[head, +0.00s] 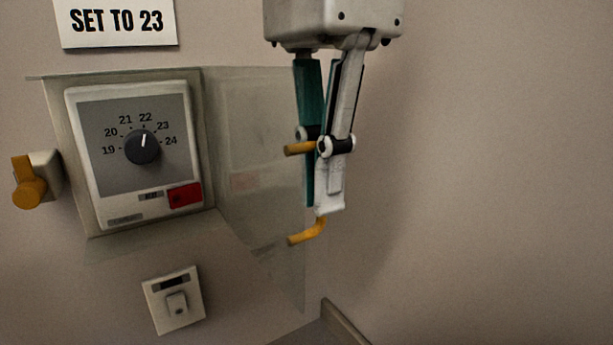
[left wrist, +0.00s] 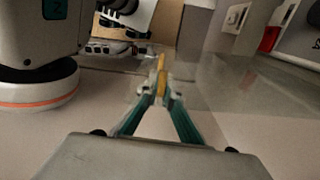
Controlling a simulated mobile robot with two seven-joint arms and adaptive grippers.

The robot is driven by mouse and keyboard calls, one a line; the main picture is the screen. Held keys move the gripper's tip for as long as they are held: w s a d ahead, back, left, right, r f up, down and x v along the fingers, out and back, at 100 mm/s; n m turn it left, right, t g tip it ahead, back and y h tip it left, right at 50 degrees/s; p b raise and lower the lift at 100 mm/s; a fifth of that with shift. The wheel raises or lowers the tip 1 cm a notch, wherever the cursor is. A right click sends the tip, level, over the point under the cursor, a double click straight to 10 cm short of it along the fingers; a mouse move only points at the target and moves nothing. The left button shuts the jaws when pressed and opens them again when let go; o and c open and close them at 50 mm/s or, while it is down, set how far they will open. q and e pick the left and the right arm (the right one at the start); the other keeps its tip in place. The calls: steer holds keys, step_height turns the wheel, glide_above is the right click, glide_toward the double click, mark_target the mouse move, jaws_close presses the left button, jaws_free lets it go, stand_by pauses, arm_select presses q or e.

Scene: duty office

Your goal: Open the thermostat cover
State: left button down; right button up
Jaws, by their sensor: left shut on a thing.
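The thermostat (head: 133,150) is on the wall at the left in the head view, its face uncovered. It has a dark dial (head: 142,147) on a scale from 19 to 24 and a red block (head: 185,195). The clear cover (head: 255,135) stands swung out from the thermostat's right side. Its yellow handle (head: 308,234) is at the outer edge, and it also shows in the left wrist view (left wrist: 161,75). My left gripper (head: 321,207) is shut on this handle, hiding its middle part. My right gripper is not in view.
A sign (head: 116,22) reading "SET TO 23" hangs above the thermostat. A wall switch (head: 175,300) is below. The wall to the right of my left gripper is bare.

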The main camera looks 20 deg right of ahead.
arm_select(q)
steer(key=shift+w+d+r, duration=0.1)
steer(key=shift+w+d, duration=0.3)
steer(key=shift+d, duration=0.2)
steer(key=c, duration=2.2)
jaws_free()
